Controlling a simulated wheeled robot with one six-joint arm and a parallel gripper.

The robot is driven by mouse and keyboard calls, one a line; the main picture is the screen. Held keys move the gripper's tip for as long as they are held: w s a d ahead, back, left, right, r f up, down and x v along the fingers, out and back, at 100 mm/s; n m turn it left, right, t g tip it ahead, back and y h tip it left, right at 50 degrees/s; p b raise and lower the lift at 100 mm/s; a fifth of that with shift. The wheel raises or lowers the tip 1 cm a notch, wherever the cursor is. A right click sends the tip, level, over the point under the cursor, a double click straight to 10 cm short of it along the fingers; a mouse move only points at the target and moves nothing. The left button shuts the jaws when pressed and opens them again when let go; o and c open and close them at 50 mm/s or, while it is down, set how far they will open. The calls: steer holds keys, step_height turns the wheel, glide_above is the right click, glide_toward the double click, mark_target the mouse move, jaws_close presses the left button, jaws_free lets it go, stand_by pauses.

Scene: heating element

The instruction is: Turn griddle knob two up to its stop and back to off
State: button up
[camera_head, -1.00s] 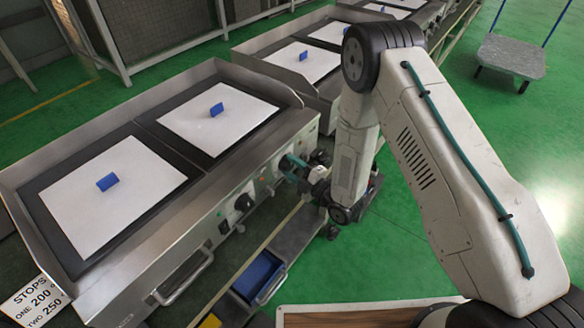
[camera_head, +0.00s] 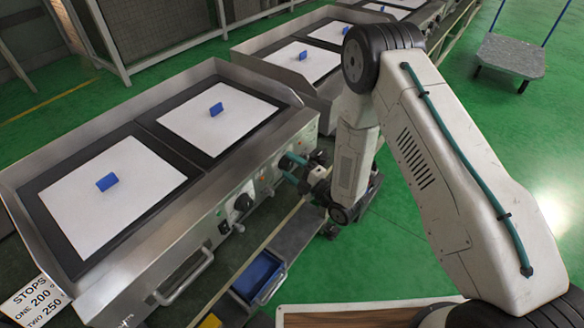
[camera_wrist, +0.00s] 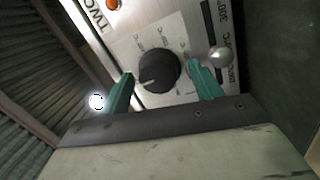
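In the wrist view, the griddle knob two (camera_wrist: 158,68) is a round black knob with a pale pointer mark toward its lower left, beside a panel label reading "TWO". My gripper (camera_wrist: 160,72) has its two teal fingers on either side of the knob, with a visible gap on both sides. It looks open and not gripping. In the head view my gripper (camera_head: 293,169) is at the far right end of the griddle's front panel, where the knob is partly hidden. Another black knob (camera_head: 243,202), nearer the left, is free of the gripper.
The steel griddle (camera_head: 212,68) has two plates, each with a white sheet and a blue block. An orange lamp (camera_wrist: 114,4) and a silver dome (camera_wrist: 221,56) are near the knob. A front handle (camera_head: 185,280) and a blue bin (camera_head: 258,276) lie below. A stops sign (camera_head: 35,298) stands left.

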steer(key=v, duration=0.7)
steer(key=shift+s+d, duration=0.3)
stand_by(0.4)
